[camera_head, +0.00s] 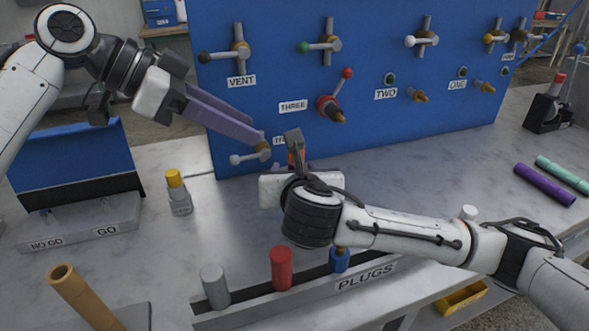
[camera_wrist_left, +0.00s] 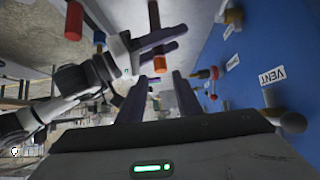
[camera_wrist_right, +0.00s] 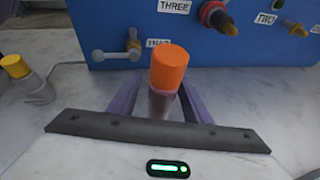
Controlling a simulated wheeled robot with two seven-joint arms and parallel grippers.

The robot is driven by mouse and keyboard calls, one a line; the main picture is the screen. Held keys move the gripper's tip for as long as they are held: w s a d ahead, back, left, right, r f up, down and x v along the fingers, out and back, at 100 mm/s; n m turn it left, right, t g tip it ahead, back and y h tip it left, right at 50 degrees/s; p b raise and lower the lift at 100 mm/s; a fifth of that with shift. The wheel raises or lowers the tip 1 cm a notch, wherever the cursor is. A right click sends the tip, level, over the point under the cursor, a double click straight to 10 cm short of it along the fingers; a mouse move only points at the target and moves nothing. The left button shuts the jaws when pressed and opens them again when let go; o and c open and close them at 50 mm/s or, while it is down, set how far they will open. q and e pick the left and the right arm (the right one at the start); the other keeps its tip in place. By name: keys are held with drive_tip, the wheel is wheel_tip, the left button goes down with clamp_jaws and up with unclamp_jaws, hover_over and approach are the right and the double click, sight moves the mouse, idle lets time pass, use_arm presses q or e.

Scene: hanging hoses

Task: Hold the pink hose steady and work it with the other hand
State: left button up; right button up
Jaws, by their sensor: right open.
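No pink hose shows in any view. My left gripper (camera_head: 256,140) reaches in from the upper left, its purple fingers near a valve with a pale lever (camera_head: 248,157) low on the blue panel. In the left wrist view its fingers (camera_wrist_left: 160,85) stand apart with nothing visible between them. My right gripper (camera_wrist_right: 160,100) is open low in front of the panel. A bottle with an orange cap (camera_wrist_right: 169,68) stands between its fingers; whether they touch it I cannot tell. In the head view my right wrist mostly hides this bottle.
The blue panel (camera_head: 290,75) carries several valves and labels. A yellow-capped bottle (camera_head: 178,192) and a NO GO/GO stand (camera_head: 80,222) are at left. A PLUGS rack (camera_head: 310,292) is in front. A purple cylinder (camera_head: 544,185) lies at right. The bench between is largely clear.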

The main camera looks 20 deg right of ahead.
use_arm(q)
drive_tip(key=shift+o, duration=0.2)
use_arm(e)
clamp_jaws()
use_arm(q)
drive_tip(key=shift+o, duration=1.4)
drive_tip(key=shift+d, duration=0.1)
drive_tip(key=s+d+r+n+t+y, duration=0.2)
drive_tip(key=s+d+r+n+y, duration=0.1)
drive_tip(key=d+r+n+y, duration=0.3)
drive_tip(key=shift+n+y, duration=0.4)
drive_tip(key=shift+n, duration=0.2)
drive_tip(key=x, duration=0.7)
drive_tip(key=a+x, duration=0.1)
drive_tip(key=x, duration=0.3)
drive_tip(key=shift+w+d+f, duration=0.15)
drive_tip(key=shift+w+f, duration=0.05)
drive_tip(key=shift+f, duration=0.2)
clamp_jaws()
